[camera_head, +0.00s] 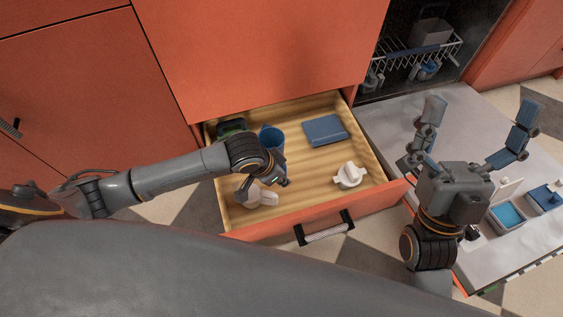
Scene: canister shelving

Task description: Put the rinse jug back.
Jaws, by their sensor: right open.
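I cannot tell for sure which object is the rinse jug. A white vessel with a knob or spout (349,176) sits in the right part of the open wooden drawer (318,187). A pale rounded object (266,197) lies in the drawer's front left, just below my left gripper (262,186) and partly hidden by it. Whether they touch is unclear. A blue cup (271,137) stands behind that gripper, partly covered by my arm. My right gripper (481,106) is open, fingers spread upward and empty, above the grey lowered door (390,128).
A folded blue cloth or flat box (325,130) and a dark green item (231,127) lie at the drawer's back. An open dishwasher with a rack (450,50) holds a grey container (430,32). Blue-topped containers (508,215) stand at right. The drawer's middle is clear.

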